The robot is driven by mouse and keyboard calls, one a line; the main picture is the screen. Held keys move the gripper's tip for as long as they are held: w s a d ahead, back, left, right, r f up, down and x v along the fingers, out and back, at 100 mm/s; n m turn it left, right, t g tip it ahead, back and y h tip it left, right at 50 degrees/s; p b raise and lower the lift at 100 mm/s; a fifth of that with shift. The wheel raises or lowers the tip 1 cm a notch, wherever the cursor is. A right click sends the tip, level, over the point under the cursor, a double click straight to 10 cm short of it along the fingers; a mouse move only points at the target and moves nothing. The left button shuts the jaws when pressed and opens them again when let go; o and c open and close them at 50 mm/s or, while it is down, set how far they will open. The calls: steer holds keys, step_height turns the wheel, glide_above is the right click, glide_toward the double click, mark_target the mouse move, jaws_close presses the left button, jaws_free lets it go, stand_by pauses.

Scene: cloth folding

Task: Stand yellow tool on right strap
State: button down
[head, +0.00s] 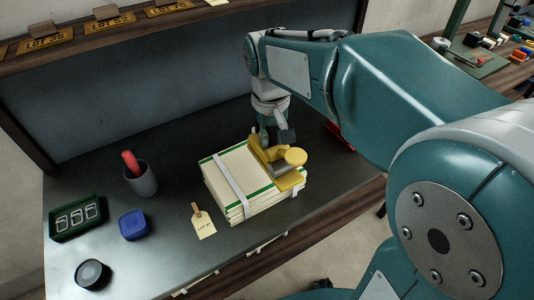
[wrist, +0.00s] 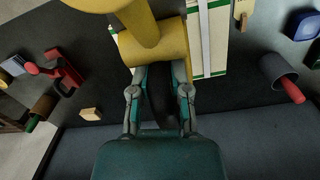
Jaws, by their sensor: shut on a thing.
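The yellow tool (head: 289,181) is at the right end of a stack of cream, green-edged folded cloth (head: 238,163). It appears upright, with a round knob on top. My gripper (head: 272,138) is shut on its rear side. In the wrist view, my gripper (wrist: 158,70) holds the yellow tool (wrist: 155,45) between its fingers. The left white strap (head: 229,178) crosses the stack clear of the tool. The right strap is mostly hidden by the tool. I cannot tell whether the tool's base fully touches the stack.
A tag (head: 203,224) lies before the stack. A grey cup (head: 142,181) with a red-handled item, a blue box (head: 133,225), a black round container (head: 92,274) and a green tray (head: 77,218) stand left. A red object (head: 340,137) lies behind, right.

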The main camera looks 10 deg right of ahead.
steer(key=w, duration=0.1)
steer(key=w+f, duration=0.2)
steer(key=w, duration=0.1)
steer(key=shift+w, duration=0.1)
steer(key=w+d+f, duration=0.1)
steer(key=w+f, duration=0.2)
steer(key=w+d+f, duration=0.1)
steer(key=w+f, duration=0.2)
steer(key=f, duration=0.1)
steer(key=w+d+f, duration=0.2)
steer(key=w+f, duration=0.1)
steer(key=f, duration=0.1)
steer(key=shift+w, duration=0.1)
steer(key=shift+a, duration=0.4)
steer(key=c, duration=0.8)
jaws_free()
steer(key=shift+o, duration=1.1)
steer(key=shift+d, duration=0.2)
